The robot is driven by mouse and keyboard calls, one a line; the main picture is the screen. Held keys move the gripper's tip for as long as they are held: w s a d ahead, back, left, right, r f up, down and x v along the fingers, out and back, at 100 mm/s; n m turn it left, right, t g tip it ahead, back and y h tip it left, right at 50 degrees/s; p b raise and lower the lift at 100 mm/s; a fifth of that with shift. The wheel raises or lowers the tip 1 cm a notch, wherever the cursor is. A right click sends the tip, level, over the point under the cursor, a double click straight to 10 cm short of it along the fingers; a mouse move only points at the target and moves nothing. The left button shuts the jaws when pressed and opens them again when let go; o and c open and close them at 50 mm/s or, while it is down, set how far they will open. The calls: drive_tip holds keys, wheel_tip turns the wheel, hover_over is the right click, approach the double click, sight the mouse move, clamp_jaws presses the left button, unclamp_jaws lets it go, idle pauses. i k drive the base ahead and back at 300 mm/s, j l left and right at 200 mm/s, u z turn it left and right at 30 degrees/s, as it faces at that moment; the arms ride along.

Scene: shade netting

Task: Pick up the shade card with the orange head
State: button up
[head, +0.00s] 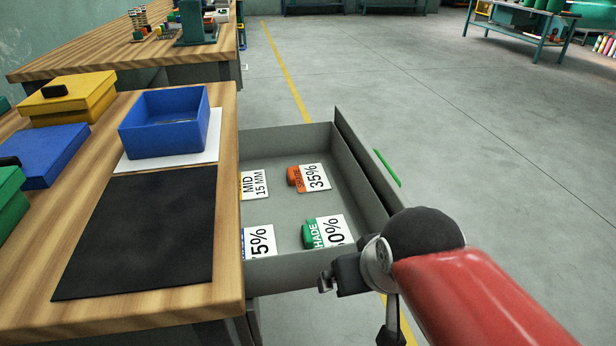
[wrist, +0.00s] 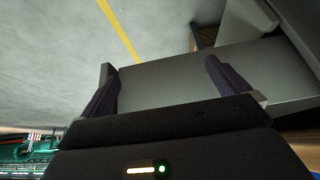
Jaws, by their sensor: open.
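The shade card with the orange head (head: 310,178) lies flat in the open grey drawer (head: 285,263), toward its far right part. Its white label reads 35%. No card shows in the wrist view.
A MID 15 MM card (head: 255,184) and a partly hidden 5% card (head: 261,242) lie at the drawer's left. The wooden bench (head: 226,270) beside it holds a blue bin (head: 165,135), black mat (head: 140,235) and coloured boxes. The drawer walls stand around the cards.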

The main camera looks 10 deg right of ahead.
sight(309, 178)
drive_tip(key=k+l, duration=0.3)
drive_tip(key=k, duration=0.15)
drive_tip(key=k+l, duration=0.3)
drive_tip(key=k, duration=0.15)
